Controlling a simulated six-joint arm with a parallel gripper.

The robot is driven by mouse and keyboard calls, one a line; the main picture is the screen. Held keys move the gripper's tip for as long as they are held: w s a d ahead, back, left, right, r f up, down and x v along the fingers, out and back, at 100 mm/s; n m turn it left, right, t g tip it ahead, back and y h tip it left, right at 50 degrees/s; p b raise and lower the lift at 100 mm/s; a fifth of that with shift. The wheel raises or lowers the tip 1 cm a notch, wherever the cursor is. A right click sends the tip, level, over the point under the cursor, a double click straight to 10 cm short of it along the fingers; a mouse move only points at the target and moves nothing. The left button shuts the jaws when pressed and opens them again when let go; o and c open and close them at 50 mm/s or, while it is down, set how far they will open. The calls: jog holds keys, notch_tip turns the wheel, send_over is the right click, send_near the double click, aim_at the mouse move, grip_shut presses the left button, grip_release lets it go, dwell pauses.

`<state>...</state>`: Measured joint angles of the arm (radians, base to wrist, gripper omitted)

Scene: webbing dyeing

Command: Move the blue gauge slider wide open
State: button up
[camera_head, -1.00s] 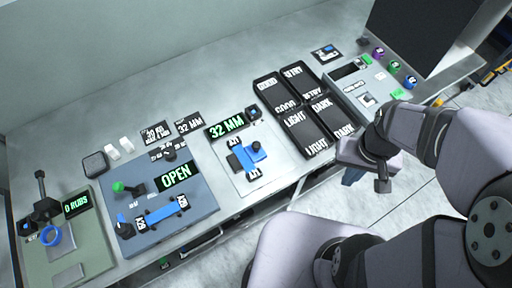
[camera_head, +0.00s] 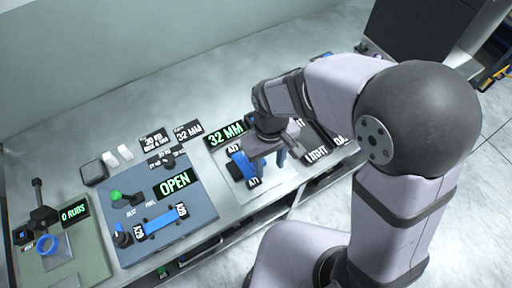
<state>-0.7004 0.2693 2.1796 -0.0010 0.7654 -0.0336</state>
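My gripper (camera_head: 272,158) hangs over the right part of the gauge, beside the blue part.
Left of the gauge is a blue-grey panel (camera_head: 198,208) with an "OPEN" display, a green-knobbed lever and a blue bar. A green-grey rub station (camera_head: 92,262) stands at far left. Bare bench lies at the back left.

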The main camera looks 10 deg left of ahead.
jog(key=shift+n+t+y, duration=0.4)
jog(key=shift+n, duration=0.5)
jog(key=w+a+r, duration=0.1)
jog(key=w, duration=0.1)
jog(key=w+a+r, duration=0.1)
jog(key=a, duration=0.1)
jog(key=w+a+r, duration=0.2)
jog(key=shift+w+a, duration=0.2)
jog(key=shift+w, duration=0.15)
jog(key=shift+r+n, duration=0.4)
jog(key=shift+s+d+n, duration=0.25)
jog(key=shift+n, duration=0.25)
jog(key=shift+f+p, duration=1)
jog(key=shift+f, duration=2.75)
